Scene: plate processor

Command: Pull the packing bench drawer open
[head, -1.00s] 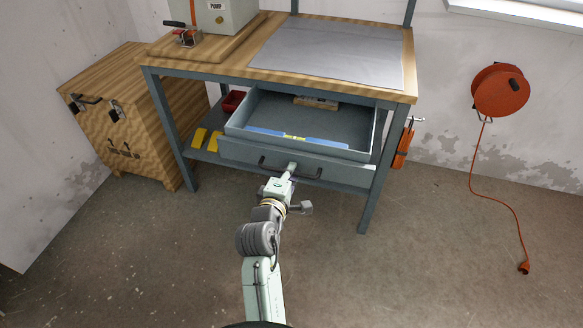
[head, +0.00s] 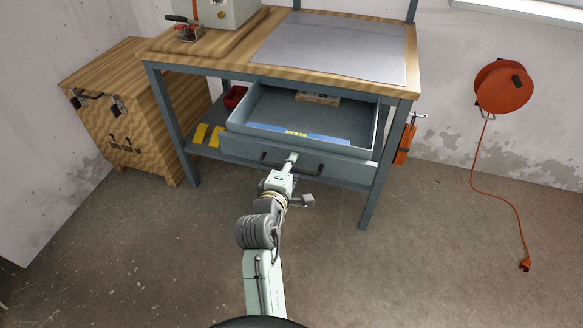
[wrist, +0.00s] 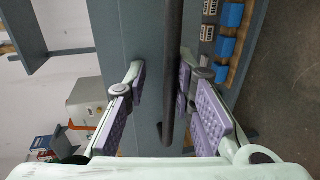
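The packing bench drawer (head: 345,165) is grey and stands well out from under the bench top, its inside showing. Its dark bar handle (head: 314,172) runs across the front. My gripper (head: 291,160) is at the middle of that handle. In the wrist view, the handle bar (wrist: 173,70) passes between the two purple-padded fingers of my gripper (wrist: 162,78). The fingers are apart. A gap shows between the left finger and the bar; the right finger is close to the bar, and I cannot tell whether it touches.
The drawer holds a blue and yellow bar (head: 297,133) and a wooden block (head: 318,98). The bench (head: 419,75) has a lower shelf with yellow items (head: 199,133). A wooden crate (head: 140,128) stands left; an orange cable reel (head: 503,88) hangs right.

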